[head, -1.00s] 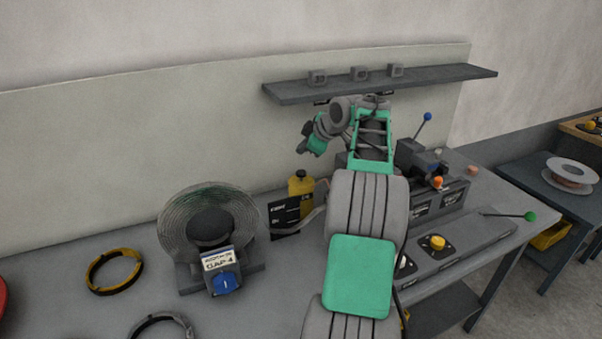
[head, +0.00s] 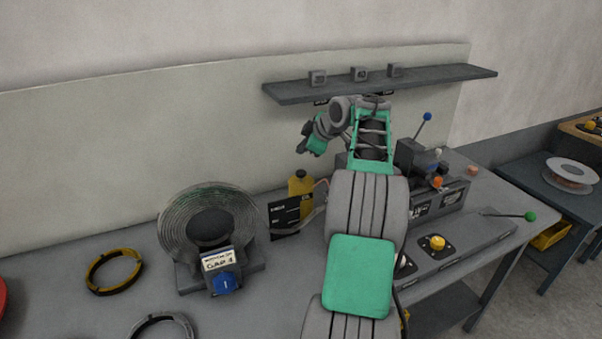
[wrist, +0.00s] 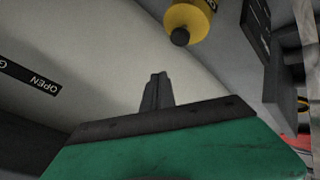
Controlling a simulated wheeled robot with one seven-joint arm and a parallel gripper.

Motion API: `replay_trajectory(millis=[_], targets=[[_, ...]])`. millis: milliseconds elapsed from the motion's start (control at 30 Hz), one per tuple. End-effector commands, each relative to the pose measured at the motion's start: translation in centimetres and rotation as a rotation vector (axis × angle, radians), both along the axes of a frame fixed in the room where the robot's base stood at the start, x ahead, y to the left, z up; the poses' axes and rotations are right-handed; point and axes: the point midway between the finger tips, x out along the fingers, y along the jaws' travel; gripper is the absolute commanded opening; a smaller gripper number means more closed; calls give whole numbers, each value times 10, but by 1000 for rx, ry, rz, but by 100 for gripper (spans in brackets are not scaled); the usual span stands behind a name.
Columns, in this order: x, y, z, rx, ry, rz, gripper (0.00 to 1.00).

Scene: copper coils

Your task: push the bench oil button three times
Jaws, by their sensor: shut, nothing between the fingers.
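A yellow bottle (head: 300,187) with a dark knob on top stands at the back of the bench, against the pale back panel. In the wrist view the bottle (wrist: 190,18) shows at the top, its dark knob (wrist: 180,37) facing the camera. My gripper (head: 302,146) is above the bottle in the head view, apart from it. In the wrist view my gripper (wrist: 156,78) shows its fingers together and empty, below and left of the knob. A yellow button (head: 437,242) sits on the front panel at right. No oil label is readable on either.
A black sign (head: 290,215) stands beside the bottle. A shelf (head: 430,82) overhangs behind my arm. A lever with a blue ball (head: 427,117) rises at right.

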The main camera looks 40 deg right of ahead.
Motion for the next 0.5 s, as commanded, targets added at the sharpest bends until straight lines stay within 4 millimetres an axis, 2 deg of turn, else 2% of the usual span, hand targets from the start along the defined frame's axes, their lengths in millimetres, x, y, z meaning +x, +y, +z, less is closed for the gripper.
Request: replay_trajectory(millis=[133,167,200,267,500], targets=[[5,11,30,-17,-13,17,0],[7,17,40,-22,-17,23,0],[8,23,61,-38,-21,19,0],[5,18,49,-159,2,115,0],[1,5,39,-661,84,563,0]])
